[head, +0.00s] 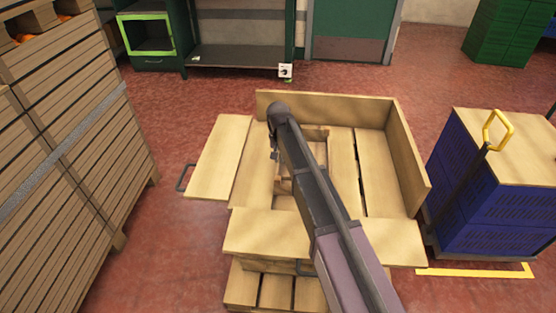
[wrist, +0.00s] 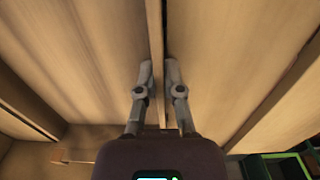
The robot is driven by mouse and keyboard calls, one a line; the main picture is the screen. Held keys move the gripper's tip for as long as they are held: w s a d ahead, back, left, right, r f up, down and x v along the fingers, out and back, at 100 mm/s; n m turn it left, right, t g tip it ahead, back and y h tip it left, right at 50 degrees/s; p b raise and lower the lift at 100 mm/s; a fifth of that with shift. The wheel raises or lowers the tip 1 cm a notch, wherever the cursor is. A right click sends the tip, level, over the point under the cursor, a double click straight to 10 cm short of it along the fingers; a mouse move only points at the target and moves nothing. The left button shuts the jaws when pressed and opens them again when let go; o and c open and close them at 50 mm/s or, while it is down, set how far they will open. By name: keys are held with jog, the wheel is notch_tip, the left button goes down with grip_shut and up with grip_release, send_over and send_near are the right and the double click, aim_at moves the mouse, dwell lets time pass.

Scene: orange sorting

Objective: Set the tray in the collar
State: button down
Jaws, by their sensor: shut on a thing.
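The wooden collar (head: 405,150) has its back and right walls upright; its left and front panels lie folded outward, with dark handles. Inside it, largely hidden under my arm, is a pale wooden tray (head: 286,186); only parts of its edges show. My gripper (head: 275,154) points down at the tray's left part. In the wrist view, my gripper (wrist: 158,72) is shut on a thin upright wooden wall, which I take to be the tray's (wrist: 155,30). Pale boards lie on both sides of it. Whether the tray touches the collar floor I cannot tell.
A tall stack of slatted wooden crates (head: 60,150) stands at the left. Blue crates (head: 490,210) with a wooden top and a yellow-handled trolley stand close at the right. A dark green shelf unit (head: 240,50) is at the back. Red floor is free between them.

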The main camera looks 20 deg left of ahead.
jog(key=shift+f, duration=0.2)
jog(key=c, duration=0.8)
grip_release()
jog(key=shift+r, duration=0.1)
jog(key=shift+o, duration=0.2)
jog(key=shift+r, duration=0.15)
notch_tip(320, 180, up, 12)
jog(key=p, duration=1.2)
jog(key=shift+a, duration=0.1)
jog(key=s+d+m, duration=0.1)
jog(key=s+d, duration=0.1)
jog(key=d, duration=1.1)
jog(key=s+d, duration=0.3)
jog(key=d, duration=0.9)
jog(key=s+d, duration=0.5)
jog(key=d, duration=0.4)
jog(key=s+d+m, duration=0.1)
jog(key=s+d, duration=0.5)
jog(key=d, duration=0.3)
jog(key=shift+m, duration=0.3)
jog(key=shift+s, duration=0.1)
